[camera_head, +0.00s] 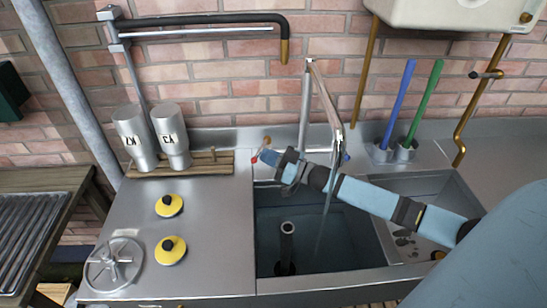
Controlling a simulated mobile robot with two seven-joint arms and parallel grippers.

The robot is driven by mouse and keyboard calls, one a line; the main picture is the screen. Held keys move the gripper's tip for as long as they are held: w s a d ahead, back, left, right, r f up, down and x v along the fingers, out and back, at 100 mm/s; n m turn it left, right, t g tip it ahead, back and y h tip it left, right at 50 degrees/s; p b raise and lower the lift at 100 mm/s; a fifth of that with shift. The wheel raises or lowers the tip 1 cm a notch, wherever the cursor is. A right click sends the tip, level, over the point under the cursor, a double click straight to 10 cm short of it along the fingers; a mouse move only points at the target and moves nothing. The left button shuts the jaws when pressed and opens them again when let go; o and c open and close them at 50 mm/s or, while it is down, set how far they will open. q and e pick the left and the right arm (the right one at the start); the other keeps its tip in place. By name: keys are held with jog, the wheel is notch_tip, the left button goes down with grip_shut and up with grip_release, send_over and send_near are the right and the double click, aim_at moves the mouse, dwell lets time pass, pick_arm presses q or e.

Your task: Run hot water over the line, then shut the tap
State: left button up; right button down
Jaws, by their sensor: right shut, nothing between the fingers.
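The chrome tap (305,110) stands behind the sink, its tall spout arching forward over the basin (350,245). A thin, pale streak (323,230) drops from the spout into the left basin and looks like running water. A red knob (254,160) is at the tap's left and a blue knob (346,156) at its right, partly hidden. My right gripper (266,157) reaches across from the right, shut and empty, its tip just beside the red knob; I cannot tell whether they touch. A dark upright pipe (287,240) stands in the left basin. My left gripper is not in view.
Two labelled metal cups (170,135) stand on a wooden rack (205,160). Two yellow-and-black round pieces (171,250) and a metal handwheel (115,262) are on the left counter. Blue (399,100) and green (425,100) handles stand upright at right. A black pipe (200,19) runs above.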

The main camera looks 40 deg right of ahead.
aim_at(256, 155)
jog(key=shift+a, duration=0.15)
jog(key=h, duration=0.1)
jog(key=m+t+h+p, duration=0.1)
jog(key=m+h+p, duration=0.1)
jog(key=shift+w+a+r+t, duration=0.15)
jog(key=shift+w+a+t, duration=0.15)
jog(key=shift+w+a, duration=0.1)
jog(key=shift+w+a+m+t+h, duration=0.1)
jog(key=shift+a+m+t+h, duration=0.1)
jog(key=shift+m+t+h, duration=0.3)
jog(key=h, duration=0.1)
jog(key=m+h, duration=0.1)
jog(key=shift+w+a+h+p, duration=0.3)
jog(key=shift+p, duration=0.1)
jog(key=shift+w+h, duration=0.2)
jog(key=shift+h, duration=0.2)
jog(key=shift+w+a, duration=0.2)
jog(key=shift+x, duration=1)
jog(key=shift+a+f, duration=0.15)
jog(key=shift+f, duration=0.15)
